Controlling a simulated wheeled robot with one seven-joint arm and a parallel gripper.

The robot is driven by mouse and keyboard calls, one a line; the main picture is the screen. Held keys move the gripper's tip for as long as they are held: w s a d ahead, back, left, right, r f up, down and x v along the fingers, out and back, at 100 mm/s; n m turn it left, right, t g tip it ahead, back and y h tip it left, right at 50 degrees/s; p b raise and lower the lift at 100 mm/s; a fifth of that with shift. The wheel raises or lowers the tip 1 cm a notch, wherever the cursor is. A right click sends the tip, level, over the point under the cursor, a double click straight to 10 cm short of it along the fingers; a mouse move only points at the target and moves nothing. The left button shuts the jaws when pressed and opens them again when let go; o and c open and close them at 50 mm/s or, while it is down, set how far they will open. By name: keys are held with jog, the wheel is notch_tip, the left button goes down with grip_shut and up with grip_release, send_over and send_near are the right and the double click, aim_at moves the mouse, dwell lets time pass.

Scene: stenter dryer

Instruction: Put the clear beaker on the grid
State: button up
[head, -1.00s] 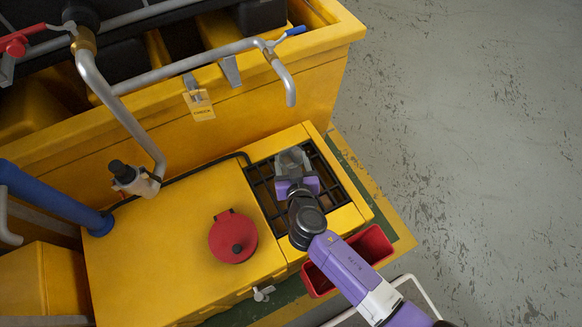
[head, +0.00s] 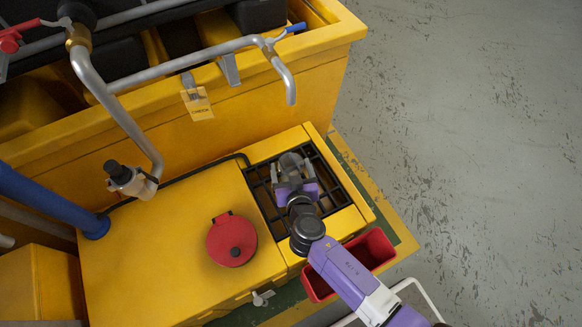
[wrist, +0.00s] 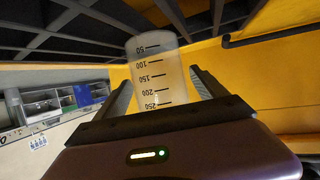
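The clear beaker (head: 291,163) is at the black grid (head: 333,177) on the yellow housing, near its back edge, and appears to stand upright on it. In the wrist view the beaker (wrist: 157,75) shows its black scale marks, with its low marks toward the grid (wrist: 70,28). My gripper (head: 291,172) reaches in from the front. Its two fingers are spread, one on each side of the beaker; they also flank it in the wrist view (wrist: 165,85). The fingers look apart from the glass. The exact contact under the beaker is hidden.
A round red cap (head: 231,240) sits on the housing left of the grid. A red bin (head: 368,251) is at the front, below my arm. A bent grey pipe (head: 285,82) hangs behind the grid. The grey floor on the right is clear.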

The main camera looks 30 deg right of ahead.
jog(key=shift+r, duration=0.1)
jog(key=shift+s+r+p, duration=0.15)
jog(key=shift+p, duration=0.15)
jog(key=v, duration=1.1)
jog(key=shift+s+p, duration=0.35)
jog(key=shift+p, duration=0.05)
jog(key=shift+a, duration=0.1)
